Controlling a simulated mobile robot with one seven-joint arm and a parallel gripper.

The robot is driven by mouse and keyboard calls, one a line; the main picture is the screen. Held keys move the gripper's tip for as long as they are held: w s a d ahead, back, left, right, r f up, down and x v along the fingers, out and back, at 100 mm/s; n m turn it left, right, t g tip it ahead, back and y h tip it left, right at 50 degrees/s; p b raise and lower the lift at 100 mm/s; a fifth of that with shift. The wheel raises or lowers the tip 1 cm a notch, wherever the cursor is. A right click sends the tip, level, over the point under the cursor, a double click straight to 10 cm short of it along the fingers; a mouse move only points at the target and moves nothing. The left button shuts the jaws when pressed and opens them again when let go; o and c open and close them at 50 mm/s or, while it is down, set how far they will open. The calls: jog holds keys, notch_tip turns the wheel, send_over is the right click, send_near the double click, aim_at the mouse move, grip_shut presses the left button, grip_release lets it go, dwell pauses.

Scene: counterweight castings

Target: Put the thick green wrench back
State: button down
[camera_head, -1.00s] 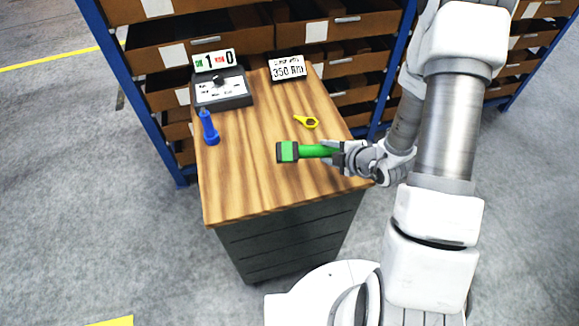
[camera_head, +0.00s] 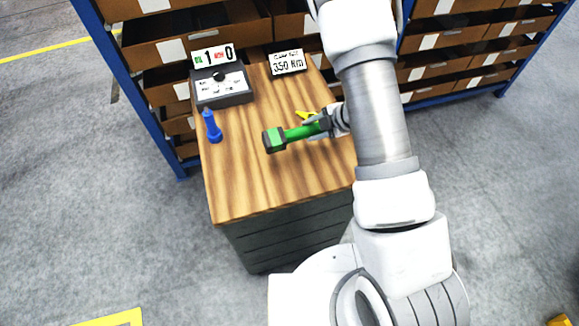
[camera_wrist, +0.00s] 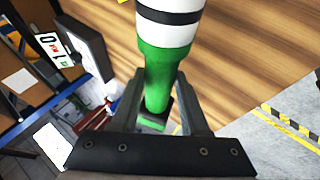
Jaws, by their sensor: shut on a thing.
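The thick green wrench (camera_head: 300,132) has a green shaft and a dark head with a green face. My gripper (camera_head: 325,123) is shut on its right end, and the wrench points left over the wooden worktop. In the wrist view the green wrench (camera_wrist: 156,75) runs between the two fingers of my gripper (camera_wrist: 160,110), with a white and black banded part at the top. I cannot tell its exact height above the worktop. A small yellow tool (camera_head: 306,116) lies just behind the wrench, partly hidden by it and my gripper.
A grey box (camera_head: 222,88) with a counter sign (camera_head: 213,57) and a "350 Nm" display (camera_head: 287,63) stand at the back. Shelves with brown bins (camera_head: 200,39) rise behind. The worktop's front (camera_head: 265,185) is clear.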

aim_at(282, 135)
jog(key=a+r+n+g+p, duration=0.2)
jog(key=a, duration=0.1)
jog(key=a+r+n+g+p, duration=0.1)
jog(key=a, duration=0.1)
jog(key=shift+w+a+r+g, duration=0.25)
jog(key=shift+w+r+g, duration=0.05)
jog(key=shift+w+g, duration=0.1)
jog(key=shift+s+a+r+g+h, duration=0.1)
jog(key=shift+a+r+g+h, duration=0.2)
jog(key=shift+a+r+g, duration=0.15)
jog(key=shift+s+f, duration=0.6)
jog(key=shift+s+a, duration=0.35)
jog(key=shift+s+a+f, duration=0.2)
jog(key=shift+s+f, duration=0.3)
jog(key=shift+s, duration=0.05)
jog(key=s+a+f+b, duration=0.1)
jog(key=s, duration=0.1)
jog(key=s+a+f+b, duration=0.1)
jog(key=s+f+b, duration=0.1)
jog(key=s, duration=0.1)
jog(key=s+a+f+b, duration=0.1)
jog(key=s, duration=0.1)
jog(key=shift+s+a+f+b, duration=0.1)
jog(key=shift+s+f+b, duration=0.2)
jog(key=shift+s+f, duration=0.1)
jog(key=shift+f+b, duration=0.3)
jog(key=shift+f, duration=1.7)
